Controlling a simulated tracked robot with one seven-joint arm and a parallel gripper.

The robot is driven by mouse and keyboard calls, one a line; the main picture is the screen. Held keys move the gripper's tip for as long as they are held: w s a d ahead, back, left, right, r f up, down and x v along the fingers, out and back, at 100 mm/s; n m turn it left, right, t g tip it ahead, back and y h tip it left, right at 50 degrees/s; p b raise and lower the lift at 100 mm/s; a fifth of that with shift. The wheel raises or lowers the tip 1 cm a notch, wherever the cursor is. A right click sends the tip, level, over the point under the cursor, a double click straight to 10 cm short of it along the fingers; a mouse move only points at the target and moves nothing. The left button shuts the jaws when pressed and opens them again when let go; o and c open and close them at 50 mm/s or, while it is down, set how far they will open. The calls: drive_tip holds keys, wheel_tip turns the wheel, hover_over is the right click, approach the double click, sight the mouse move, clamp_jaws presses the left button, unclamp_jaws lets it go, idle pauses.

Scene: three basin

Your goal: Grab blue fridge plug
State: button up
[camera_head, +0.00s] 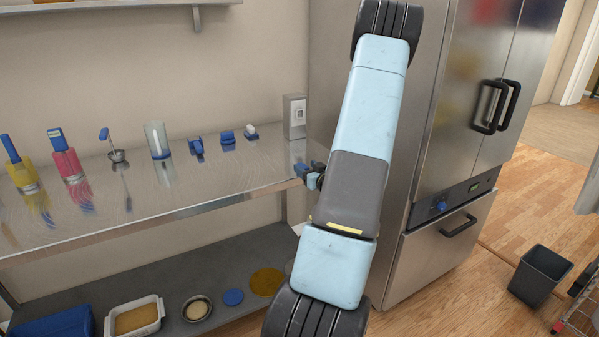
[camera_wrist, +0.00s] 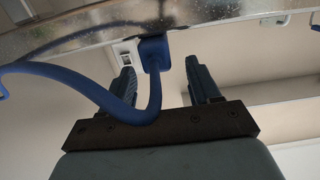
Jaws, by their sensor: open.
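The blue plug (camera_wrist: 153,50) shows in the wrist view at the metal tabletop's edge, with a thick blue cable curving down from it and off to the left. My gripper (camera_wrist: 160,64) is open, with one dark finger on each side of the plug. Gaps show between the plug and both fingers. The cable passes in front of the gripper's palm. In the head view my gripper (camera_head: 312,175) is at the right end of the metal table, mostly hidden by my arm. I cannot tell the plug apart there.
The metal table (camera_head: 110,222) holds bottles and several small blue items along its back. A grey wall box (camera_head: 295,117) is behind its right end. The steel fridge (camera_head: 420,250) stands close on the right. A lower shelf (camera_head: 215,270) holds trays and lids.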

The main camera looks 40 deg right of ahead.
sight(301, 165)
drive_tip(key=x, duration=0.4)
drive_tip(key=shift+f, duration=0.3)
drive_tip(key=shift+c, duration=0.3)
drive_tip(key=c, duration=1)
drive_tip(key=shift+r, duration=0.1)
